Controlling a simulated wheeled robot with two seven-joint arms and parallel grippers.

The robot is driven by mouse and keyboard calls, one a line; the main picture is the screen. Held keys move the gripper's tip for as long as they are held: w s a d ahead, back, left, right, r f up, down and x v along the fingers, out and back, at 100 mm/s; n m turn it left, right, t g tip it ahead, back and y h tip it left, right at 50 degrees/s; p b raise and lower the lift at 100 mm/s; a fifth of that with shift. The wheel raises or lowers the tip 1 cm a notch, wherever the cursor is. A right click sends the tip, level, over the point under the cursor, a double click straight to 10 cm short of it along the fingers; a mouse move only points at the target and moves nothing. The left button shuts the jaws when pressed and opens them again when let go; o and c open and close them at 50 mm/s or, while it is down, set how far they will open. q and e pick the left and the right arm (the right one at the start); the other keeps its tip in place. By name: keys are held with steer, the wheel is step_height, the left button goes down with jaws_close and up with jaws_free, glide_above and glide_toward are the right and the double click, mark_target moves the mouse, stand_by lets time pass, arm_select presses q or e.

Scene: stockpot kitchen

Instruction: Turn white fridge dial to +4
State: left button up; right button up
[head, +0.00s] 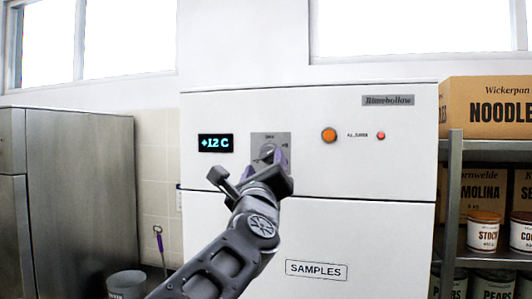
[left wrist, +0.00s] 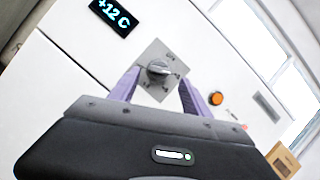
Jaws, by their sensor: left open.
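The white fridge (head: 350,235) stands in the middle of the head view. Its display (head: 216,143) reads +12 C, and it also shows in the left wrist view (left wrist: 113,16). The dial (left wrist: 158,69) is a grey knob on a square grey plate (left wrist: 150,55); in the head view the dial (head: 267,151) is partly hidden by my gripper. My left gripper (head: 268,160) is open in front of the dial. In the left wrist view its purple fingers (left wrist: 158,85) are spread on either side of the knob, with gaps showing. My right gripper is not in view.
An orange button (head: 329,135) and a small red light (head: 381,136) sit right of the dial. A SAMPLES label (head: 316,270) is on the lower door. A steel cabinet (head: 80,190) stands at left, and a shelf (head: 490,150) with boxes and tins at right.

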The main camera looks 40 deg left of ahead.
mark_target(267, 156)
arm_select(q)
steer(key=p+x, duration=0.2)
steer(key=x, duration=0.2)
steer(key=shift+w+a+r, duration=0.15)
steer(key=shift+w+a, duration=0.05)
steer(key=shift+w, duration=0.1)
steer(key=shift+c, duration=0.3)
jaws_close()
